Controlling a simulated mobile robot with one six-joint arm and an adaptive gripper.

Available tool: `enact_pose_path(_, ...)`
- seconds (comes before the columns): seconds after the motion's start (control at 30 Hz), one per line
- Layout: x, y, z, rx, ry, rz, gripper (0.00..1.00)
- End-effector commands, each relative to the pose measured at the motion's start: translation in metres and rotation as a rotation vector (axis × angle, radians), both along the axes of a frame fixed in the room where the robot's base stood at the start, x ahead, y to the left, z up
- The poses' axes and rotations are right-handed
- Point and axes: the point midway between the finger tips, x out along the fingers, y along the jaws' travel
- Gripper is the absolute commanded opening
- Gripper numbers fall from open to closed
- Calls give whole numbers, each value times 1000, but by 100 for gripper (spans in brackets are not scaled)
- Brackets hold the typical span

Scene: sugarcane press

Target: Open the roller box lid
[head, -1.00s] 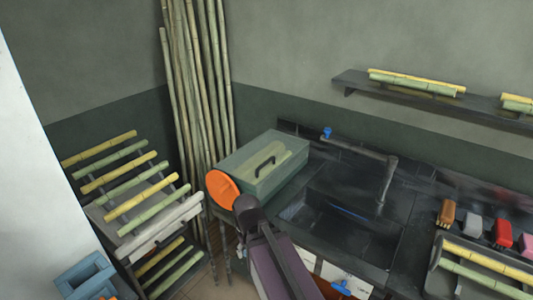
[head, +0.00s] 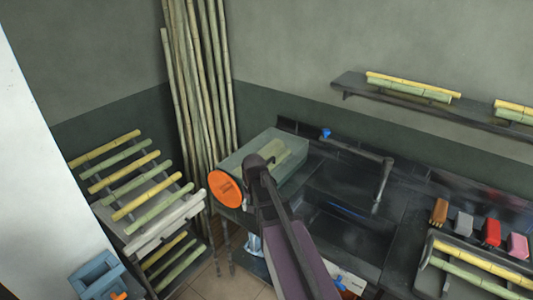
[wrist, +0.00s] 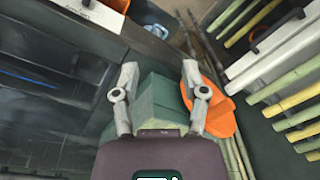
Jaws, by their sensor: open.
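The roller box (head: 292,170) is a green box on the counter, left of the sink, with an orange disc (head: 225,188) on its front-left side. The dark lid handle is hidden behind my arm in the head view. In the wrist view my gripper (wrist: 160,75) is open, its two fingers apart, with the green box (wrist: 158,100) below and between them. The orange disc (wrist: 222,115) is just right of the right finger. I see nothing between the fingertips, and cannot tell whether they touch the lid.
Tall canes (head: 200,80) stand behind the box at the left. A rack (head: 150,238) with yellow and green canes is at far left. The dark sink (head: 345,215) and tap (head: 385,180) are right of the box. Several coloured blocks and a cane tray (head: 430,285) are farther right.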

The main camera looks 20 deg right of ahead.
Motion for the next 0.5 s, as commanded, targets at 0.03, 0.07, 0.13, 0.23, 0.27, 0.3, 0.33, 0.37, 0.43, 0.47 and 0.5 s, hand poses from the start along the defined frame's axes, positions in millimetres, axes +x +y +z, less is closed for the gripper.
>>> enact_pose_path(0.03,23,-10,20,7,-5,-44,56)
enact_pose_path(0.07,31,-15,25,11,-7,-69,56)
enact_pose_path(0.13,50,-27,38,22,-13,-130,56)
enact_pose_path(0.23,78,-45,56,38,-22,-215,56)
enact_pose_path(0.27,86,-51,62,42,-25,-241,56)
enact_pose_path(0.3,96,-59,69,49,-28,-275,56)
enact_pose_path(0.33,104,-65,74,54,-31,-300,56)
enact_pose_path(0.37,112,-71,80,58,-33,-325,56)
enact_pose_path(0.43,131,-86,93,71,-39,-385,56)
enact_pose_path(0.47,138,-92,98,76,-41,-410,56)
enact_pose_path(0.5,148,-101,105,83,-44,-445,56)
